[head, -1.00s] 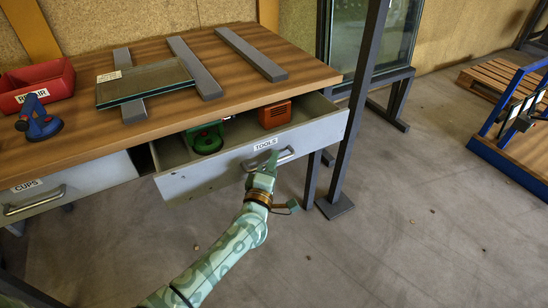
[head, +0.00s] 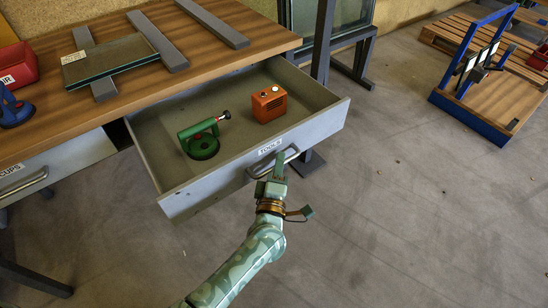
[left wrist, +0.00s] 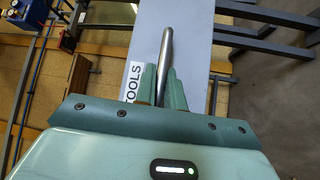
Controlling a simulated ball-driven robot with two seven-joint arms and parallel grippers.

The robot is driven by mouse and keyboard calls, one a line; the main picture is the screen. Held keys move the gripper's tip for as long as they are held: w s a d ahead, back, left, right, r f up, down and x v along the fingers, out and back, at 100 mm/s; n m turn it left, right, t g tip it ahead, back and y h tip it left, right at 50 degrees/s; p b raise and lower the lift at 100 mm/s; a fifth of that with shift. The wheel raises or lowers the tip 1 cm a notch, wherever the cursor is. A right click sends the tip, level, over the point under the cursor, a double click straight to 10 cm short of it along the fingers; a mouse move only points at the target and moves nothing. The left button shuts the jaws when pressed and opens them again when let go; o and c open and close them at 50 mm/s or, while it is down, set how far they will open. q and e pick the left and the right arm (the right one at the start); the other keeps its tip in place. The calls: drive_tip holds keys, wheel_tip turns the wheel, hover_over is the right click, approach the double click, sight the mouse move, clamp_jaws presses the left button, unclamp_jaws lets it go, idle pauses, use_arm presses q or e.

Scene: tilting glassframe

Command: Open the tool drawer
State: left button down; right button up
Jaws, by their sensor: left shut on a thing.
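The tool drawer (head: 222,173), grey and labelled TOOLS, stands pulled well out from under the wooden workbench (head: 60,120). Inside lie a green tool with a round black cup (head: 202,140) and an orange box (head: 269,104). My left gripper (head: 277,167) is shut on the drawer's metal handle (head: 290,154) at the front panel. In the left wrist view the handle bar (left wrist: 165,60) runs between the two green fingers (left wrist: 163,88), beside the TOOLS label (left wrist: 132,82). My right gripper is not in view.
A glass pane (head: 110,60) lies on grey strips on the bench. A blue suction cup (head: 14,108) and red bin (head: 17,66) are at the left. The closed CUPS drawer (head: 60,165) is beside the tool drawer. A blue-framed cart (head: 470,120) stands at right; the floor between is mostly clear.

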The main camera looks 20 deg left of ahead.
use_arm(q)
drive_tip(key=shift+f, duration=0.1)
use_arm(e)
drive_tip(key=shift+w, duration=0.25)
use_arm(q)
drive_tip(key=c, duration=1.5)
unclamp_jaws()
drive_tip(key=shift+s, duration=0.1)
